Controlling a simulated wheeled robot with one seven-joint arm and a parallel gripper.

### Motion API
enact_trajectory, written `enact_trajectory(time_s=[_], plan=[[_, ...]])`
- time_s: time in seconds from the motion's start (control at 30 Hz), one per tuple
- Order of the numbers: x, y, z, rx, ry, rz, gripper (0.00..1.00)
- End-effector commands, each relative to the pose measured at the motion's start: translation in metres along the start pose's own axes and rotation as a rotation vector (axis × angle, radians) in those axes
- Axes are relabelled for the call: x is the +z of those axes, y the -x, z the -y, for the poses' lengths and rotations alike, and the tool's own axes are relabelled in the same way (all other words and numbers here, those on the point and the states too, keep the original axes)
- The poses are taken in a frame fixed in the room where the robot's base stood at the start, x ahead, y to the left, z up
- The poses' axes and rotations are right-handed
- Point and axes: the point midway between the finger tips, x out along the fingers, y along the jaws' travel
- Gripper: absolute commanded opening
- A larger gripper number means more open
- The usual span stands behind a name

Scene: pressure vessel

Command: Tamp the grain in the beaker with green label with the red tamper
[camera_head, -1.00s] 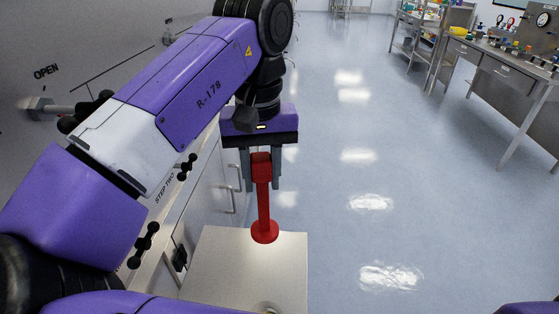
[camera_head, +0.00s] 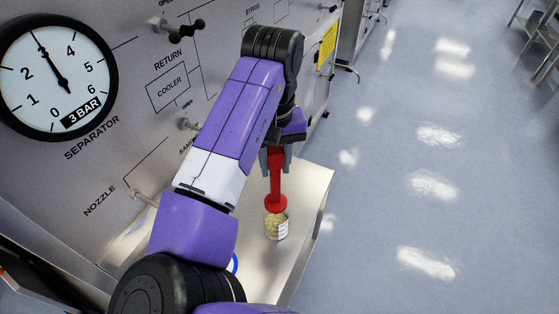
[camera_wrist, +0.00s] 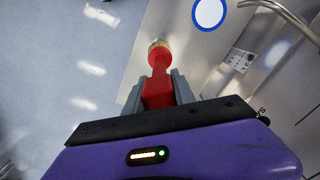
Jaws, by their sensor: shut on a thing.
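My gripper (camera_head: 276,165) is shut on the handle of the red tamper (camera_head: 277,187), which hangs upright with its round foot down. A small glass beaker (camera_head: 277,226) with pale grain and a white label patch stands on the metal table. No green shows on the label from here. The tamper's foot is at the beaker's mouth; I cannot tell if it is inside or just above. In the wrist view the tamper (camera_wrist: 158,91) sits between my gripper's fingers, with part of the beaker (camera_wrist: 158,44) showing beyond its foot.
The metal table (camera_head: 309,192) is mostly bare around the beaker. The panel wall with a gauge (camera_head: 57,78) and knobs (camera_head: 186,30) stands at left. Open floor is at right.

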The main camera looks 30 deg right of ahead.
Motion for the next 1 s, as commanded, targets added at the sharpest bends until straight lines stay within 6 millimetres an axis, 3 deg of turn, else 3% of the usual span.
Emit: enact_trajectory(time_s=[1.0], plan=[[0.000, -0.074, 0.000, 0.001, 0.000, -0.001, 0.00]])
